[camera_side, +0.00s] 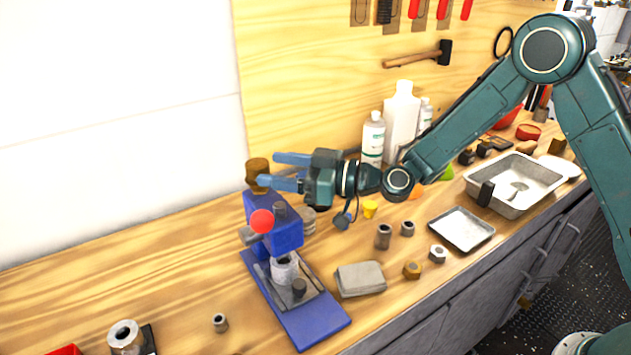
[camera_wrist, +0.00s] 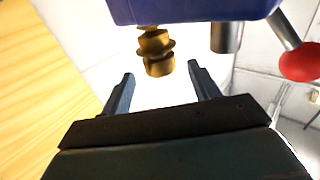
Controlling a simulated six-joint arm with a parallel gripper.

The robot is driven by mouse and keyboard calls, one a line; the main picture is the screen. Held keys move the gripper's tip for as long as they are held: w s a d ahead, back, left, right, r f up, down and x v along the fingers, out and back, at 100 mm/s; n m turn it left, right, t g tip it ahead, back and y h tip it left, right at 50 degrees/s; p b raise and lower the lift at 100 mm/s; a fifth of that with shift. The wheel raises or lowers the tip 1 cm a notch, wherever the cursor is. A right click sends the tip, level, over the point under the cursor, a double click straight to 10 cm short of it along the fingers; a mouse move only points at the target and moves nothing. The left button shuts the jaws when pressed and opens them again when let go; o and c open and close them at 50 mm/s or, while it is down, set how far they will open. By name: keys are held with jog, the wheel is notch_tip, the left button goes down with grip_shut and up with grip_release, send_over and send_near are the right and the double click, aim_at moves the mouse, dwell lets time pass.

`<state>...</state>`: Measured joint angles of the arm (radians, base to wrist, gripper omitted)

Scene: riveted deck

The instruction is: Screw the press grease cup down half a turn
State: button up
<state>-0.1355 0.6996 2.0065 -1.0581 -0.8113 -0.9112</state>
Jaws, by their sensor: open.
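The brass grease cup (camera_side: 256,171) stands on top of the blue press (camera_side: 283,238) in the side view. In the wrist view the cup (camera_wrist: 157,52) shows as a stepped brass piece against the blue press body (camera_wrist: 190,10). My gripper (camera_side: 268,171) is level with the cup, coming from the right. Its two fingers are spread wide in the wrist view (camera_wrist: 161,84), with the cup ahead of the gap between them. Nothing is held. Whether a finger touches the cup cannot be told.
The press lever's red ball (camera_side: 262,221) sits below my gripper, and shows at the right in the wrist view (camera_wrist: 301,62). White bottles (camera_side: 402,115) stand behind my wrist. A grey block (camera_side: 361,279), nuts and metal trays (camera_side: 461,229) lie to the right.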

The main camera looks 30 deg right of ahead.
jog(key=v, duration=0.9)
jog(key=shift+s, duration=0.1)
dwell(0.3)
jog(key=m, duration=3.6)
jog(key=shift+r, duration=0.2)
jog(key=shift+a, duration=0.1)
